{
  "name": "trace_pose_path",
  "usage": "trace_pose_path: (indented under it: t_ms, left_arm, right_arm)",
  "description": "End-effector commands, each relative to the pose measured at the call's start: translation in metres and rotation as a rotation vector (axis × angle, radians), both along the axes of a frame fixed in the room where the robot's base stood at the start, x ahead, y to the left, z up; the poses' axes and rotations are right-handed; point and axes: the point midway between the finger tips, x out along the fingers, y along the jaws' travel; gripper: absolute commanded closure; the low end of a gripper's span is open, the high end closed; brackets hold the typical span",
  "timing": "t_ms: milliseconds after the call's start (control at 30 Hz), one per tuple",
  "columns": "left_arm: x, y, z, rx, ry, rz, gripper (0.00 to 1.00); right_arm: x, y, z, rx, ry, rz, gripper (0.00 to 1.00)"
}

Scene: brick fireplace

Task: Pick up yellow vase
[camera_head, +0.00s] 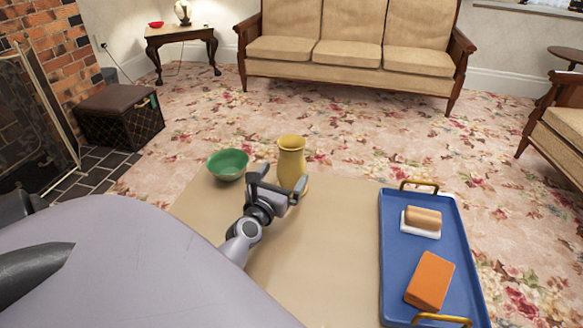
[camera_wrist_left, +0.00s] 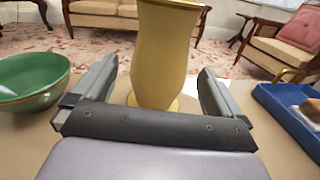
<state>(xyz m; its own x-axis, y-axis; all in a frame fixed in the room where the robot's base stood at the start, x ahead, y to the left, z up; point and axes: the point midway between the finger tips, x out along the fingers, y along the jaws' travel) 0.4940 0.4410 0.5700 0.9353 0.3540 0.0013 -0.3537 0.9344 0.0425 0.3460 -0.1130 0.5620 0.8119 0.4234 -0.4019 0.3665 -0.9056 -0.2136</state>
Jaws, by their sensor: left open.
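The yellow vase (camera_head: 291,160) stands upright on the tan table (camera_head: 320,240), near its far edge. It also shows in the left wrist view (camera_wrist_left: 164,55), where its top is cut off by the frame. My left gripper (camera_head: 281,182) is open right in front of the vase. In the left wrist view its fingers (camera_wrist_left: 160,82) reach forward on the left and right of the vase's lower body, with a visible gap on each side. The right gripper is in neither view.
A green bowl (camera_head: 228,164) stands on the table just left of the vase. A blue tray (camera_head: 398,262) with brass handles holds an orange block (camera_head: 430,281) and a tan-topped white dish (camera_head: 421,220) at the right. The table between my left arm and the tray is clear.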

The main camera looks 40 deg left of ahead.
Motion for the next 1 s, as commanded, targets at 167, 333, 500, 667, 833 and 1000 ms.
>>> trace_pose_path:
  t_ms: [167,333,500,667,833,1000]
  left_arm:
    - [0.014,0.005,-0.001,0.003,0.001,-0.002,0.00]
    - [0.036,0.012,-0.005,0.004,0.001,-0.001,0.00]
    - [0.051,0.018,-0.004,0.005,0.002,-0.002,0.00]
    - [0.055,0.020,-0.003,0.005,0.004,-0.002,0.00]
    - [0.055,0.019,-0.003,0.005,0.004,-0.002,0.03]
    - [0.055,0.019,-0.003,0.006,0.003,-0.002,0.55]
  right_arm:
    - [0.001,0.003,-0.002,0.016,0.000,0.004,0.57]
    - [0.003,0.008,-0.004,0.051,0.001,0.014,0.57]
    - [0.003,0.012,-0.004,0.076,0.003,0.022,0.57]
    - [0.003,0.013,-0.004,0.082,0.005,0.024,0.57]
    - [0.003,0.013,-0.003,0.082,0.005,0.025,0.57]
    - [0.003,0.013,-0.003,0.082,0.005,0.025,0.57]
